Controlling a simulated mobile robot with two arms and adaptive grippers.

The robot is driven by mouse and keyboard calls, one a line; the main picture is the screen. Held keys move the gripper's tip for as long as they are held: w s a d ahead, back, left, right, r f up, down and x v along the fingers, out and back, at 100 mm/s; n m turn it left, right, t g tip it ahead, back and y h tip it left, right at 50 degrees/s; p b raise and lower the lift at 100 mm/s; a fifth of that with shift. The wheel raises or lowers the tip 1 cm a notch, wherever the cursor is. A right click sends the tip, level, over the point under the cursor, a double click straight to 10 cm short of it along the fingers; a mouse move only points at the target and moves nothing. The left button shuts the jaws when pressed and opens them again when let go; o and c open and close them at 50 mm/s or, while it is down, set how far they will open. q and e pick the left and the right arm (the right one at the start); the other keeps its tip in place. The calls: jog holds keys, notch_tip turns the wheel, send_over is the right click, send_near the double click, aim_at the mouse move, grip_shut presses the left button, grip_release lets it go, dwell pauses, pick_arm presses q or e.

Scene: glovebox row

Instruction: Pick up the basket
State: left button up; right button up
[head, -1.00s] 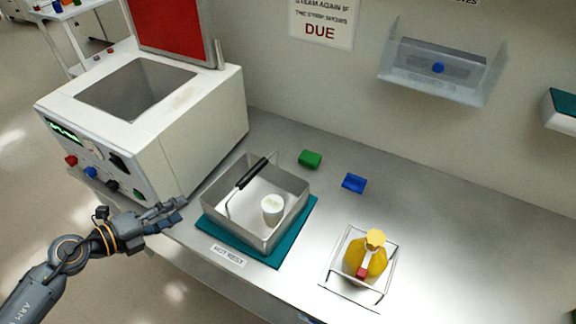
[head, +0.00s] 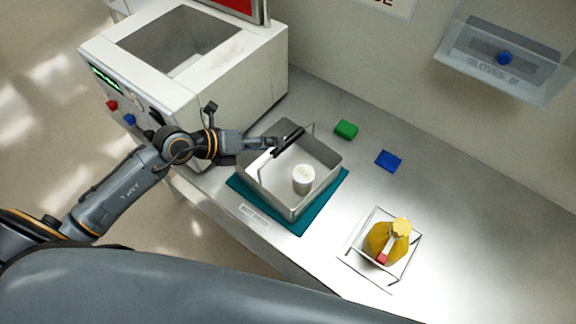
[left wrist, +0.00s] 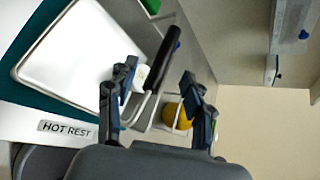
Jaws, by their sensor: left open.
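The basket (head: 318,198) is a square metal pan with a raised black-gripped handle (head: 291,140). It stands on a teal mat (head: 240,186), with a white cup-like container (head: 303,179) inside. My left gripper (head: 280,143) is open at the left end of the black grip. In the left wrist view the basket's bare floor (left wrist: 75,50) shows at left. There the black grip (left wrist: 165,58) runs between the two fingers of my left gripper (left wrist: 159,72); I cannot tell whether they touch it. My right gripper is not in view.
A white machine (head: 250,65) with an open well stands left of the basket. A green block (head: 346,130) and a blue block (head: 388,161) lie behind it. A wire holder with a yellow bottle (head: 380,240) stands at right. The bench at far right is clear.

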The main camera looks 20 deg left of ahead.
pick_arm(q)
jog(key=x, duration=0.2)
jog(key=p+x, duration=0.1)
jog(key=x, duration=0.1)
jog(key=shift+w+d+r+p, duration=0.2)
jog(key=shift+w+d+p, duration=0.1)
jog(key=shift+w, duration=0.1)
jog(key=shift+w+d+f, duration=0.1)
jog(key=shift+f, duration=0.05)
